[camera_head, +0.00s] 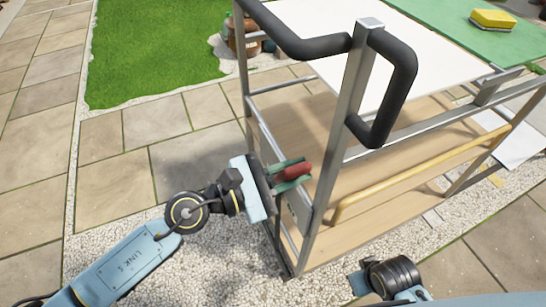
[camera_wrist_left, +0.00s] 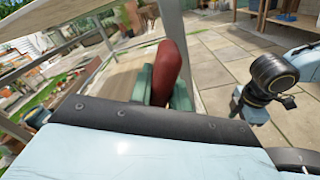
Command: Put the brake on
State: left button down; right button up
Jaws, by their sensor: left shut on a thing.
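The brake lever, a red rounded grip (camera_head: 293,173), is at the near left end of the metal-framed trolley (camera_head: 350,100). My left gripper (camera_head: 300,172) is shut on this red grip, with its green fingers on either side. In the left wrist view the red grip (camera_wrist_left: 170,62) stands up between the green fingers (camera_wrist_left: 165,90). The lever's lower part and mount are mostly hidden by the gripper. My right gripper (camera_head: 358,283) shows only in part at the bottom, near the trolley's lower corner; its fingers cannot be made out.
The trolley has black looped handles (camera_head: 390,85), a white top (camera_head: 340,40) and a wooden lower shelf (camera_head: 400,135). A yellow sponge (camera_head: 493,19) lies on the green surface (camera_head: 450,25). Paving (camera_head: 165,165) and gravel lie around; open paving is to the left.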

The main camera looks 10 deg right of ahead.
pick_arm(q)
jog(key=shift+s+d+f, duration=0.1)
jog(key=shift+s+f, duration=0.05)
jog(key=shift+s, duration=0.1)
pick_arm(e)
jog(key=shift+w+a+r, duration=0.3)
jog(key=shift+a+r, duration=0.05)
jog(key=shift+a, duration=0.1)
pick_arm(q)
jog(key=shift+s+f+m, duration=0.1)
jog(key=shift+f+m, duration=0.05)
jog(key=shift+m, duration=0.15)
jog(key=c, duration=1.3)
grip_release()
jog(key=shift+d, duration=0.1)
jog(key=shift+s+a, duration=0.1)
jog(key=shift+a, duration=0.5)
jog(key=shift+b+v, duration=1.7)
jog(key=shift+v, duration=4.45)
pick_arm(e)
notch_tip(320, 180, up, 8)
jog(key=a, duration=0.2)
jog(key=shift+s+a+y, duration=0.25)
jog(key=shift+s+y, duration=0.1)
jog(key=shift+y, duration=0.05)
